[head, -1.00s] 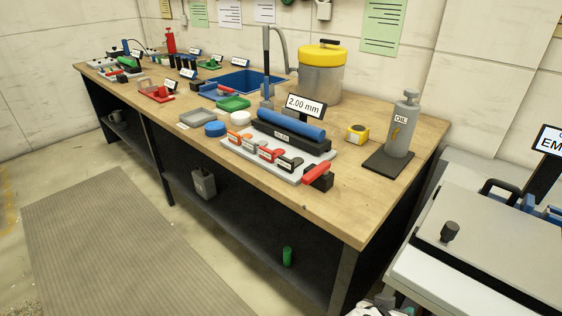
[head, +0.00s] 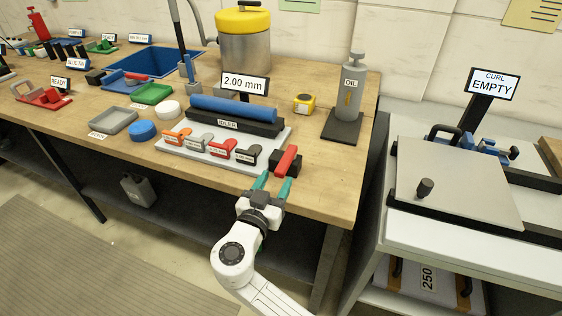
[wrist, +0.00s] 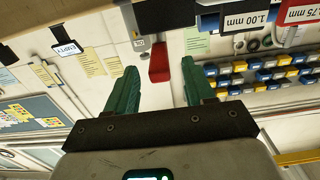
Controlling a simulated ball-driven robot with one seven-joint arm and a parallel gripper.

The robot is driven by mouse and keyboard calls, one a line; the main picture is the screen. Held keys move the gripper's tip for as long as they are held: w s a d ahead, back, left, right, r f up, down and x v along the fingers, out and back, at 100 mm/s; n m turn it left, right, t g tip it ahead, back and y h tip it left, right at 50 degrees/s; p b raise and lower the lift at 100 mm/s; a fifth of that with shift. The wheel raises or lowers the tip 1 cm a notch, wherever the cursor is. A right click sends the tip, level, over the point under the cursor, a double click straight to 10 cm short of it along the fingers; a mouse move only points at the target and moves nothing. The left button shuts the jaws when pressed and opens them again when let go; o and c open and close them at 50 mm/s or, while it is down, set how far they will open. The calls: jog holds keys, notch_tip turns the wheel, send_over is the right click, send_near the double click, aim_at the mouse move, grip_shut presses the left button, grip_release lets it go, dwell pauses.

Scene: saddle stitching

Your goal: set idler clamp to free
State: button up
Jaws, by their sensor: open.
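A red lever (head: 286,159) on a black block (head: 291,168) stands at the right end of the grey tool plate (head: 180,152), near the table's front edge. I take it for the idler clamp; I see no label on it. The lever lies slantwise. My gripper (head: 274,184) is open and empty, just in front of the block at the table edge. In the wrist view the red lever (wrist: 159,62) shows between and beyond the open green fingers (wrist: 158,82). I cannot tell whether either finger touches it.
A blue roller (head: 245,110) on a black base and several coloured tabs (head: 222,150) sit left of the lever. A 2.00 mm sign (head: 245,83) stands behind. A yellow tape measure (head: 304,103) and an oil can (head: 351,90) stand behind right. Bare tabletop (head: 330,175) lies to the right.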

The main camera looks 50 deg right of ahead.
aim_at(285, 166)
jog(key=p+x, duration=0.1)
jog(key=x, duration=0.5)
jog(key=shift+d, duration=0.4)
jog(key=shift+c, duration=0.3)
grip_shut()
